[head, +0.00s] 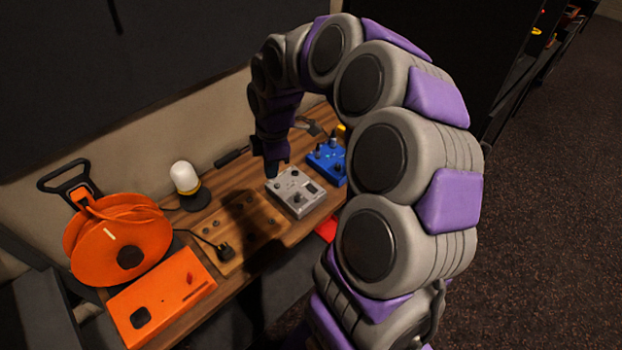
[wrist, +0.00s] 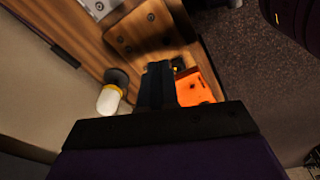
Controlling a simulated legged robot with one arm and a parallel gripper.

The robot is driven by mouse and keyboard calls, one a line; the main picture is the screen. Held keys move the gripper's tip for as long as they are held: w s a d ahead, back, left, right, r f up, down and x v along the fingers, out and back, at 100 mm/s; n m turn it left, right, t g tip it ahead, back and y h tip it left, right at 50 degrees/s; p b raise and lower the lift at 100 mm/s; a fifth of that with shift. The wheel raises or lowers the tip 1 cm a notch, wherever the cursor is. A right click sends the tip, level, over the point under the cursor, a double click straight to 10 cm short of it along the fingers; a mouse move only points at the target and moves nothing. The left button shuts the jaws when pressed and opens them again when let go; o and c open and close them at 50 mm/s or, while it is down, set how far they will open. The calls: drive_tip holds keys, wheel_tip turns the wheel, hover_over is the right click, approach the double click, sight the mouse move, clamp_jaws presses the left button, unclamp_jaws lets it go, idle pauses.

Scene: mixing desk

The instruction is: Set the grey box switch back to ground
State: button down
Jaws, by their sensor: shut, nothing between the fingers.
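The grey box (head: 296,192) sits on the wooden desk in the head view, with small knobs and a dark panel on its top. Its switch is too small to make out. My gripper (head: 272,172) points down at the box's far left edge, close above or beside it; I cannot tell whether it touches. In the wrist view my gripper (wrist: 157,70) shows as two dark fingers held together, with nothing between them. A pale grey corner at the top of the wrist view (wrist: 98,8) may be the grey box.
A blue box (head: 328,162) stands right of the grey one. A white-topped lamp (head: 186,180), an orange cable reel (head: 112,240), an orange box (head: 162,300) and a black plug (head: 225,251) lie to the left. A wooden plate with dark knobs (head: 262,212) is beside the grey box.

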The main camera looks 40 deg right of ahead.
drive_tip(key=w+d+f+n, duration=0.2)
drive_tip(key=w+d+f, duration=0.2)
drive_tip(key=d, duration=0.4)
drive_tip(key=n+h, duration=0.1)
drive_tip(key=n, duration=0.1)
approach(309, 187)
drive_tip(key=f, duration=0.2)
drive_tip(key=f+b, duration=0.1)
drive_tip(key=f, duration=0.1)
drive_tip(key=f+b, duration=0.1)
drive_tip(key=f, duration=0.2)
drive_tip(key=shift+w, duration=0.35)
